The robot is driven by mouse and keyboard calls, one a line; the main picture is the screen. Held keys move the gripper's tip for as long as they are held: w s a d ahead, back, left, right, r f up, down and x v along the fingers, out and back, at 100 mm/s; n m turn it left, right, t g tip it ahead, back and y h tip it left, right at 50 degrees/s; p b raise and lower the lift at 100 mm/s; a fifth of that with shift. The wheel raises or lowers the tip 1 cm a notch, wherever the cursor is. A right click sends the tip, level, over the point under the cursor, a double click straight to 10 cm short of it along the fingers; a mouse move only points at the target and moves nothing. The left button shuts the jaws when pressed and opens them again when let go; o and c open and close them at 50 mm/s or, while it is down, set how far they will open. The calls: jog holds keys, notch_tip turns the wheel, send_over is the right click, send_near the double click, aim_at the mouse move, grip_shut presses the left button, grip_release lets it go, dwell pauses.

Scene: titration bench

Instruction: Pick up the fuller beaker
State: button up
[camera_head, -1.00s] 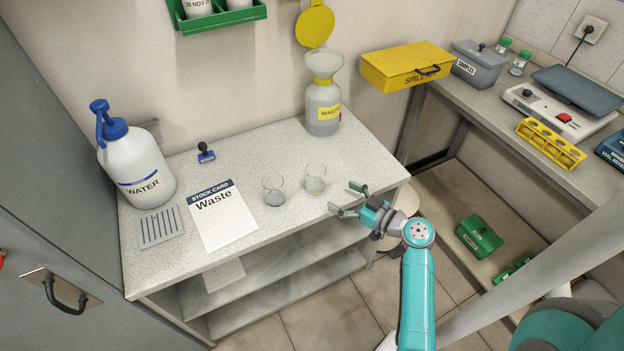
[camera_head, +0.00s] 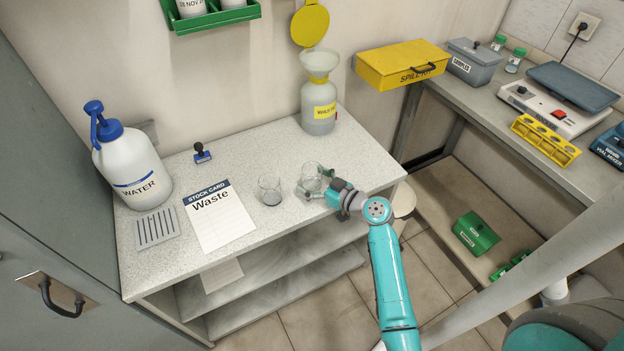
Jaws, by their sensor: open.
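Two small clear glass beakers stand upright on the speckled bench top (camera_head: 265,150). The left beaker (camera_head: 270,188) has a dark grey layer at its bottom. The right beaker (camera_head: 312,174) stands close beside it, and its lower part is partly hidden by my gripper. I cannot clearly compare the two liquid levels.
A waste bottle with funnel (camera_head: 318,103) stands behind the beakers. A stock card marked Waste (camera_head: 218,215), a stamp (camera_head: 202,153), a grey drain grid (camera_head: 157,228) and a water jug (camera_head: 135,170) are to the left. A yellow spill kit (camera_head: 402,65) is at the right.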

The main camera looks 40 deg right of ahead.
jog(key=shift+c, duration=0.2)
jog(key=c, duration=1.3)
